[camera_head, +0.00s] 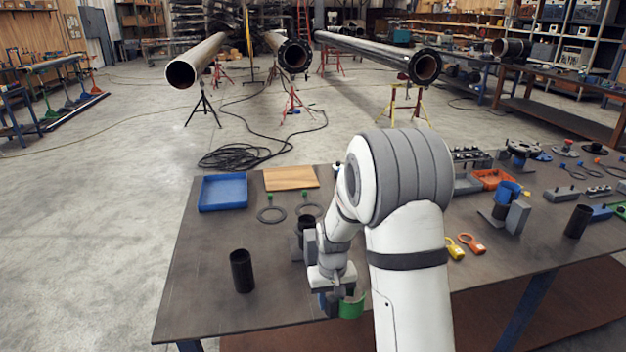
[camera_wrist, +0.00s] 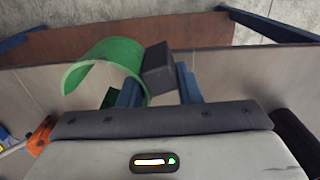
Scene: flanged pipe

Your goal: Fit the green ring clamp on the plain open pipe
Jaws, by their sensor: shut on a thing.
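The green ring clamp (camera_head: 352,307) is a C-shaped band with a gap and a dark grey block. In the wrist view, the green band (camera_wrist: 100,52) extends left of that block. My gripper (camera_wrist: 160,85) is shut on the block between its blue fingers. In the head view, my gripper (camera_head: 331,303) points down near the table's front edge. A plain open black pipe (camera_head: 242,272) stands upright on the table, left of my gripper and apart from the clamp. My wrist partly hides the clamp in the head view.
A dark pipe piece (camera_head: 306,230) stands behind my gripper. The table (camera_head: 200,300) also bears a blue tray (camera_head: 223,193), a wooden board (camera_head: 290,178) and flat rings (camera_head: 271,215). Yellow and orange tags (camera_head: 470,244) lie right of my arm. Long pipes rest on stands behind.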

